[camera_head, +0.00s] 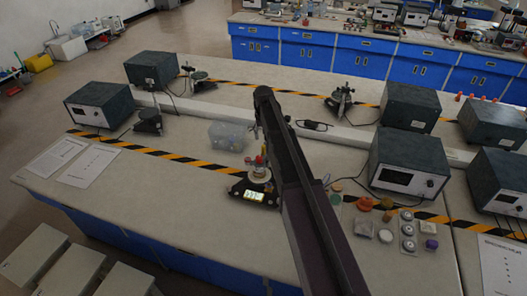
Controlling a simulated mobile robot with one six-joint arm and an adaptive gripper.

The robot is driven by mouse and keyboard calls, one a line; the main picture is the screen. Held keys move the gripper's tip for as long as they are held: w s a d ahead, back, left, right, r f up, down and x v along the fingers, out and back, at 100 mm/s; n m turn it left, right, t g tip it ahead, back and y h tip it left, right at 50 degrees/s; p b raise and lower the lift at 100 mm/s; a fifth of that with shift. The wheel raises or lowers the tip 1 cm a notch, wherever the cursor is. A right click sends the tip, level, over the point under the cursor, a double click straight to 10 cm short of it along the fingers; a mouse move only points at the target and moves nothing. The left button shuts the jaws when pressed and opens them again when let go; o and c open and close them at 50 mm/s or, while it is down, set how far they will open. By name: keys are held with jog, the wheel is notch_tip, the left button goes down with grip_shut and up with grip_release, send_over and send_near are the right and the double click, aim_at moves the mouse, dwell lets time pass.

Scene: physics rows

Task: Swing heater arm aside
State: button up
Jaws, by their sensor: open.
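I cannot tell for certain which part is the heater arm. Small dark stands with upright parts stand on the bench: one at the left (149,121), one behind it (199,80) and one right of centre (342,101). A small black device with a lit display (254,195) stands at the front centre. A round pale part and small red and yellow pieces (259,163) are at its back, close beside my dark arm in the picture. My arm crosses the bench from the bottom right to the centre. I cannot make out my gripper; my arm may hide it.
Grey boxes with displays stand at left (95,106) and right (408,167). A clear bin (228,134) is behind the display device. Small jars and discs (387,236) lie right of my arm. Paper sheets (88,166) lie at left. The front-left bench top (150,195) is clear.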

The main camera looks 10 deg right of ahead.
aim_at(263, 146)
jog(key=shift+f+b, duration=2.95)
jog(key=shift+f, duration=0.3)
grip_shut()
